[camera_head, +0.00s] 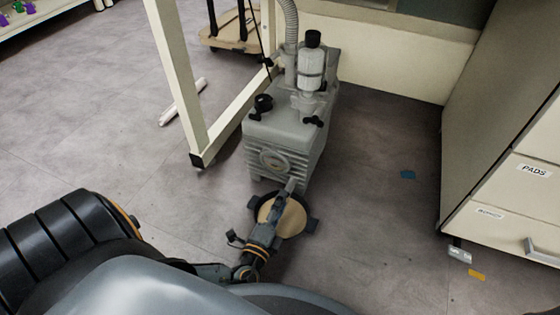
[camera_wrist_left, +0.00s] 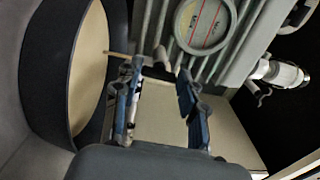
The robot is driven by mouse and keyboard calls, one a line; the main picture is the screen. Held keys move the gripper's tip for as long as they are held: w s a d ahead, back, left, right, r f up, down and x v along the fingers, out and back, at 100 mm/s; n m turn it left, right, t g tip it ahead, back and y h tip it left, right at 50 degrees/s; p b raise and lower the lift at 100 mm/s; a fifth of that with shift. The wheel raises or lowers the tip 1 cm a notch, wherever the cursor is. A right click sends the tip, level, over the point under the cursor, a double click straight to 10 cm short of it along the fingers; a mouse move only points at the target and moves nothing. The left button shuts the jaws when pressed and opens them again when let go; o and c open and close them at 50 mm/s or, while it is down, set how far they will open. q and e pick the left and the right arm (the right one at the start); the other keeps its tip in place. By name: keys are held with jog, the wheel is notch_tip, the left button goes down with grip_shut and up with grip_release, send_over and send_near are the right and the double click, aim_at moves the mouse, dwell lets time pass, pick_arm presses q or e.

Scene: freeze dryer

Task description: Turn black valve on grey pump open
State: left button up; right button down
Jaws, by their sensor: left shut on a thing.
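The grey pump (camera_head: 285,130) stands on the floor, its ribbed front with a round window facing me. The ribs and the round window (camera_wrist_left: 205,22) fill the top of the left wrist view. My left gripper (camera_head: 290,186) reaches the low front of the pump. In the left wrist view its fingers (camera_wrist_left: 160,78) are closed around a small dark part, which I take to be the black valve (camera_wrist_left: 157,71), by a short grey spout under the window. The fingers hide much of it, and its turn angle cannot be told. My right gripper is not in view.
A round tan thing with dark tabs (camera_head: 292,218) lies under my left gripper. A white frame leg (camera_head: 178,80) stands left of the pump. A drawer cabinet (camera_head: 515,150) stands right, with open floor between. A hose (camera_head: 290,20) rises from the pump.

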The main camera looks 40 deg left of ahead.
pick_arm(q)
jog(key=shift+w+a+n, duration=0.1)
jog(key=shift+a+n, duration=0.1)
jog(key=shift+n, duration=0.3)
jog(key=o, duration=1.1)
jog(key=shift+d, duration=0.1)
jog(key=shift+o, duration=0.2)
notch_tip(320, 180, up, 10)
